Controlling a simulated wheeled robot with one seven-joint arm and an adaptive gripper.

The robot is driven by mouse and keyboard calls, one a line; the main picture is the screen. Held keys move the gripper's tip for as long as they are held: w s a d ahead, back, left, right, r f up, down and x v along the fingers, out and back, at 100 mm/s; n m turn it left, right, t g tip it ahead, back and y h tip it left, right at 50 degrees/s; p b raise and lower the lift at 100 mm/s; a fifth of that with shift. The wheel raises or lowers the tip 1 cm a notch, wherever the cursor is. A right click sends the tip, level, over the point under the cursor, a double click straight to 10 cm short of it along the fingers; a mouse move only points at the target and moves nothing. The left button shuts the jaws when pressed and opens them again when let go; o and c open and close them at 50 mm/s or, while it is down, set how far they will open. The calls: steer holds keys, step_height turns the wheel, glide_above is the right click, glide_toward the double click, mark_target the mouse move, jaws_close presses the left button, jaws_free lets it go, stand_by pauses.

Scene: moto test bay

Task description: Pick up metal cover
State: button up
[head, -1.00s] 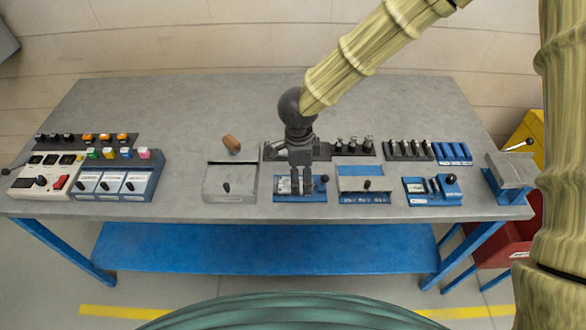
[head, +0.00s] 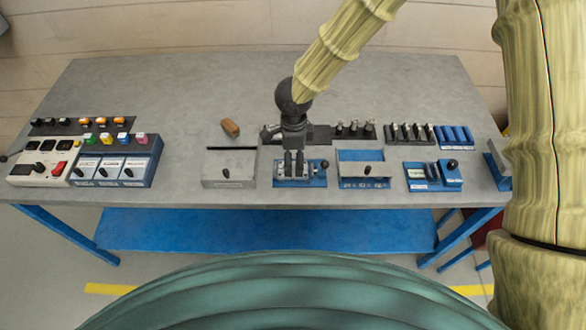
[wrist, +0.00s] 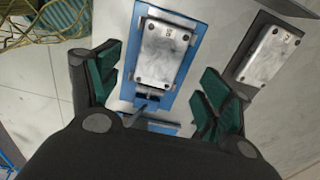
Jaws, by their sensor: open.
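My gripper (head: 293,172) points down over a blue fixture (head: 318,180) near the table's front edge. In the wrist view my gripper (wrist: 160,88) is open, with green-padded fingers wide apart and nothing between the pads. A bright metal cover (wrist: 165,52), with screws at its corners and a small label, lies on the blue fixture just beyond the fingers. A similar metal plate (wrist: 268,55) sits on a grey fixture at the right of the wrist view. In the head view my fingers hide part of the blue fixture.
A grey box with a knob (head: 229,172) stands left of the blue fixture, and a blue-based unit (head: 362,182) stands right of it. A brown handle (head: 230,128) and black switch rows lie behind. The rear tabletop (head: 190,85) is clear.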

mark_target(293, 168)
step_height(293, 168, down, 2)
steer(key=shift+a+f+p, duration=0.15)
steer(key=shift+p, duration=0.4)
steer(key=shift+f+p, duration=0.3)
steer(key=shift+f, duration=0.9)
steer(key=c, duration=1.2)
